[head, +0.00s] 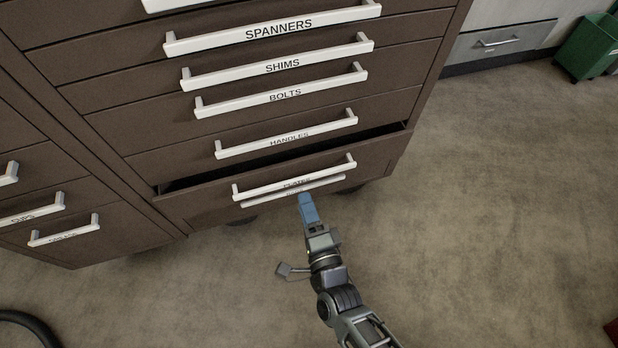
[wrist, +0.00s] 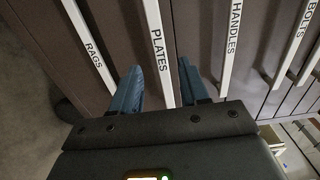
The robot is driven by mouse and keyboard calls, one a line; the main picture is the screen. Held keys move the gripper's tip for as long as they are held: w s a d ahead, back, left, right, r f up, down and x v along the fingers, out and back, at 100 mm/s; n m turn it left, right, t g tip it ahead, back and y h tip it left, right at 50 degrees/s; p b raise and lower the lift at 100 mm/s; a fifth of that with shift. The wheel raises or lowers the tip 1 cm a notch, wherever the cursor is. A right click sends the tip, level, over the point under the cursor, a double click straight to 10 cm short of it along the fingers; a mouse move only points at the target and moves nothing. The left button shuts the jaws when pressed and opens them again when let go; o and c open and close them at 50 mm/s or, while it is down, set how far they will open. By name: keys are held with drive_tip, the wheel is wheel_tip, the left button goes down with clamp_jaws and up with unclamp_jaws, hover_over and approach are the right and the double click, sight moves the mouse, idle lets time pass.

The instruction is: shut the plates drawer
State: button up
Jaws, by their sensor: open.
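The plates drawer (head: 190,207) is the low brown drawer in the cabinet's right column. It stands partly pulled out, with a dark gap along its top edge. Its white bar handle (head: 335,167) carries the label PLATES; the handle also shows in the wrist view (wrist: 152,15). My gripper (head: 305,196) is at the front of this drawer, just below the handle in the head view. In the wrist view its two blue fingers (wrist: 161,66) are apart, one on each side of the PLATES handle. I cannot tell whether they touch it.
The handles drawer (head: 172,160) and the bolts, shims and spanners drawers above look shut. A RAGS handle (wrist: 88,45) lies close beside the PLATES one. Another drawer column stands left. The floor (head: 480,220) at right is clear. A green bin (head: 588,47) stands far right.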

sight(297, 182)
drive_tip(key=shift+b+x, duration=0.3)
drive_tip(key=shift+x, duration=2.4)
drive_tip(key=shift+c, duration=0.3)
clamp_jaws()
